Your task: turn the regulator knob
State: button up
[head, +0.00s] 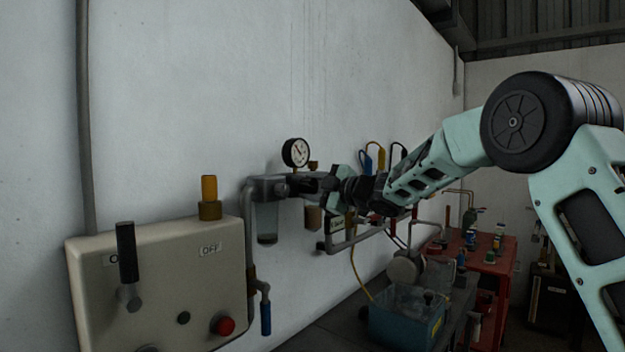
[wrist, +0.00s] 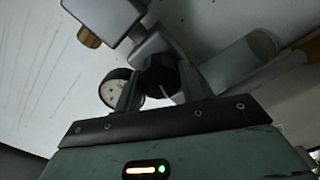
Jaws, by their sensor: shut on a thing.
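The regulator knob (wrist: 158,80) is a dark, round knob with a pale mark, seen between my fingers in the wrist view. In the head view it is the black piece (head: 303,185) on the right side of the grey regulator body (head: 270,187). My gripper (head: 318,184) comes from the right and is shut on the knob; its fingers (wrist: 160,88) lie on both sides of it. A round pressure gauge (head: 296,153) with a white face stands above the regulator, and it also shows in the wrist view (wrist: 114,90). The knob is partly hidden by the fingers.
A beige control box (head: 165,285) with a black lever (head: 127,255) and a red button (head: 222,325) is at the left. A blue-handled valve (head: 265,318) hangs below the regulator. A blue bin (head: 405,325) and a red cart (head: 495,258) stand at lower right.

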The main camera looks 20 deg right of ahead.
jog(key=m+p, duration=0.2)
jog(key=m, duration=0.2)
jog(key=shift+p, duration=0.4)
jog(key=shift+m+p, duration=0.6)
jog(key=shift+m, duration=0.4)
jog(key=shift+f+m, duration=0.1)
jog(key=shift+m, duration=0.2)
jog(key=o, duration=1)
jog(key=shift+c, duration=0.2)
jog(key=shift+d, duration=0.1)
jog(key=b+v, duration=0.5)
jog(key=v, duration=1.2)
jog(key=shift+s+b, duration=0.15)
jog(key=shift+b, duration=0.2)
